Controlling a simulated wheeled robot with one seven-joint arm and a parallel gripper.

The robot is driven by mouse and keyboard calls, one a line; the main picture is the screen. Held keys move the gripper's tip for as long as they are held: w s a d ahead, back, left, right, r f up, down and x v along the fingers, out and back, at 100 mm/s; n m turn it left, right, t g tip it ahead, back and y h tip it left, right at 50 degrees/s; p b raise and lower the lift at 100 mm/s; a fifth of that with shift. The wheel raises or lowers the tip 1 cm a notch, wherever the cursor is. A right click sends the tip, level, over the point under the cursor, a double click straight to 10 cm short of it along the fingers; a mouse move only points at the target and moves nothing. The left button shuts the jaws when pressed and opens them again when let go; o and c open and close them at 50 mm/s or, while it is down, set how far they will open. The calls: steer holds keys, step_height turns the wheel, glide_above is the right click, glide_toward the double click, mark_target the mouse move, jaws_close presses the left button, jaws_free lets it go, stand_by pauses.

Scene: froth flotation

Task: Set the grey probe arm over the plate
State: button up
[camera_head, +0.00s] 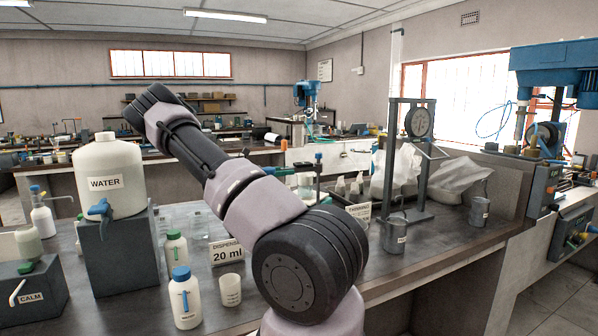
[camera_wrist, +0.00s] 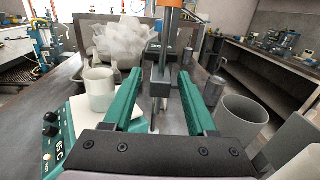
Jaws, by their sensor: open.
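My gripper (camera_wrist: 158,73) is open, its two teal fingers reaching forward in the wrist view. A grey upright bar with a dark block on top, which looks like the grey probe arm (camera_wrist: 160,84), stands between the fingers, with a gap visible on both sides. A post rises behind it. The white-topped plate (camera_wrist: 78,120), on a teal body with black knobs and a 65 C label, is to the left of the gripper. A pale beaker (camera_wrist: 100,90) stands on it. In the head view, my own arm hides the gripper and the plate.
A grey cup (camera_wrist: 241,118) and a small metal can (camera_wrist: 213,92) stand right of the gripper. Crumpled clear bags (camera_wrist: 130,40) lie behind. In the head view, a water jug (camera_head: 106,178) and bottles stand left, and a gauge stand (camera_head: 418,150) right.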

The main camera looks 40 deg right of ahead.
mark_target(299, 172)
steer(key=x, duration=0.5)
steer(key=shift+s+d, duration=0.1)
steer(key=shift+d, duration=0.25)
jaws_close()
stand_by(1.1)
